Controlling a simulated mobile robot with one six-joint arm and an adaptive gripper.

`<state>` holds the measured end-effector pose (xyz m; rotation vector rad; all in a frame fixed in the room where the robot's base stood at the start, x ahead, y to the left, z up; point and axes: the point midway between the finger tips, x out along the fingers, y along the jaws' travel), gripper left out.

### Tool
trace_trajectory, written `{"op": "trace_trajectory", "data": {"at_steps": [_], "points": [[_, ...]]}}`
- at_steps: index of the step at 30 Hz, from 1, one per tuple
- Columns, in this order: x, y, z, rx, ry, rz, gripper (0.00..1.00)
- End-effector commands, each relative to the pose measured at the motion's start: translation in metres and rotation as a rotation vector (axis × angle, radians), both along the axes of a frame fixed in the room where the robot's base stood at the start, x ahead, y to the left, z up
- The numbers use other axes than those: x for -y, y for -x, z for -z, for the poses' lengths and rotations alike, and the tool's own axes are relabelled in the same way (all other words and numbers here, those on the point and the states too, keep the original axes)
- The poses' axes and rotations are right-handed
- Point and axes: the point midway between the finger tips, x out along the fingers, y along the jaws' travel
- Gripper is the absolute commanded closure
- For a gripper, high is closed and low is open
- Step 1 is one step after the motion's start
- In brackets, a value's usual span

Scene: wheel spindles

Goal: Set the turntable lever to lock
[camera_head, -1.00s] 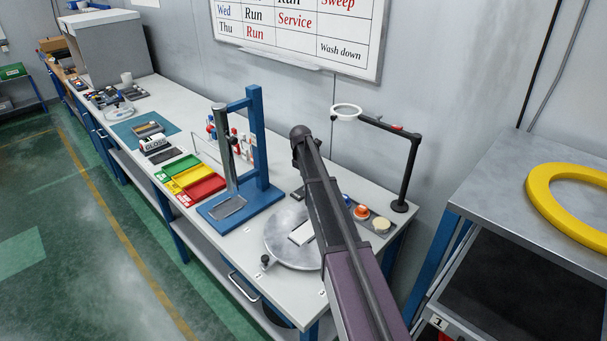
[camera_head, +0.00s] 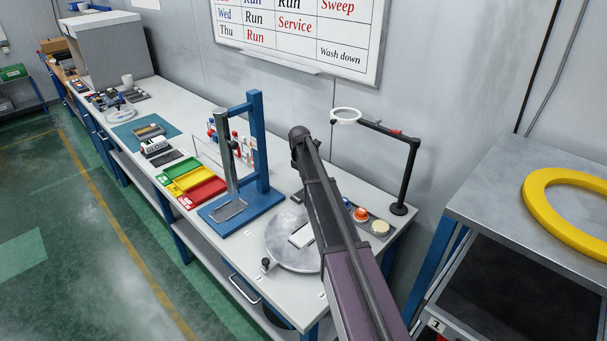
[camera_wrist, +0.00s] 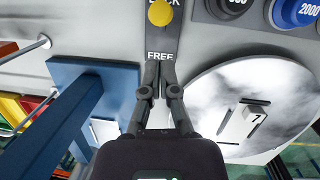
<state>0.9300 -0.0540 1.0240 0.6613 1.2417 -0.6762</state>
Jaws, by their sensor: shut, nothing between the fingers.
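The lever's round yellow knob (camera_wrist: 160,12) shows at the top of the wrist view, over a dark plate (camera_wrist: 161,36). The plate reads FREE at its near end; at its far end the knob partly covers a word ending in CK. The lever's arm cannot be made out. My gripper (camera_wrist: 159,66) is shut and empty, with its tips at the FREE label and short of the knob. I cannot tell whether they touch the plate. The grey round turntable (camera_wrist: 210,85) lies to the right; it also shows in the head view (camera_head: 283,257). My arm hides the gripper there.
A blue press stand (camera_head: 256,140) is left of the turntable, and its blue frame (camera_wrist: 95,70) is close at left in the wrist view. Coloured round weights (camera_wrist: 295,12) sit at upper right. A black stand with a white ring (camera_head: 346,115) rises behind my arm.

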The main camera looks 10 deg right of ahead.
Motion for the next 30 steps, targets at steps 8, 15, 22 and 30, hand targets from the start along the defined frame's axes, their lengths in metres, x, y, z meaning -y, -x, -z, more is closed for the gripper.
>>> {"op": "trace_trajectory", "data": {"at_steps": [8, 15, 22, 30], "points": [[-0.015, 0.011, -0.025, 0.0, 0.001, -0.003, 1.0], [-0.013, 0.011, -0.045, 0.0, 0.0, -0.002, 1.0], [-0.011, 0.013, -0.065, 0.0, 0.0, -0.001, 1.0], [-0.009, 0.014, -0.087, 0.0, 0.0, -0.001, 1.0]]}}
